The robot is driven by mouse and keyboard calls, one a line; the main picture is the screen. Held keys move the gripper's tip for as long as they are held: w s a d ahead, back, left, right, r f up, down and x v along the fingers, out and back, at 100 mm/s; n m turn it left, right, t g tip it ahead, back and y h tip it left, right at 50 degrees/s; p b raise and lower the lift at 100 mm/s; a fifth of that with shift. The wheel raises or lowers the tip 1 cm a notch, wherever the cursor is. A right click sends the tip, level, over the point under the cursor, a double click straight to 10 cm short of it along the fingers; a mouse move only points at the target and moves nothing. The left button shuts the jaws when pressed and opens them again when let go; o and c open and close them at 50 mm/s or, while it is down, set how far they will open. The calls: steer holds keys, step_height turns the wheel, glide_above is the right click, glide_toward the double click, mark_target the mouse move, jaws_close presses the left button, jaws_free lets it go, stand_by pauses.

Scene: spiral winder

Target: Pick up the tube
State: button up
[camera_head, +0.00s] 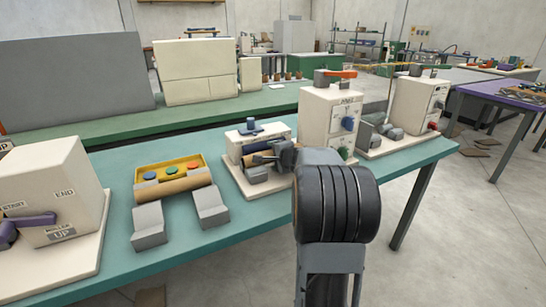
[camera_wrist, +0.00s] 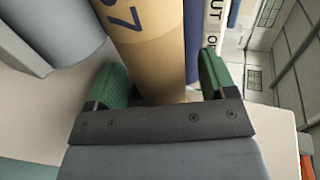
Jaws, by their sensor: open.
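A tan cardboard tube (camera_head: 263,158) lies on the middle machine, partly hidden by my arm in the head view. In the wrist view the tube (camera_wrist: 150,50) is large and close, with a dark "7" on it. My gripper (camera_wrist: 162,82) is open, with one green finger pad on each side of the tube's near end. Whether the pads touch it is not clear. In the head view my gripper (camera_head: 284,155) is at the machine, mostly hidden behind my wrist.
Another tan tube (camera_head: 175,185) lies by a yellow button panel (camera_head: 168,166), left of the machine. A white box with a lever (camera_head: 55,195) stands further left. A cream control box (camera_head: 330,110) stands close right of my gripper. Teal tabletop (camera_head: 235,225) is bare in front.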

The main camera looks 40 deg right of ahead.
steer(key=shift+w, duration=0.2)
steer(key=shift+c, duration=0.4)
steer(key=c, duration=0.9)
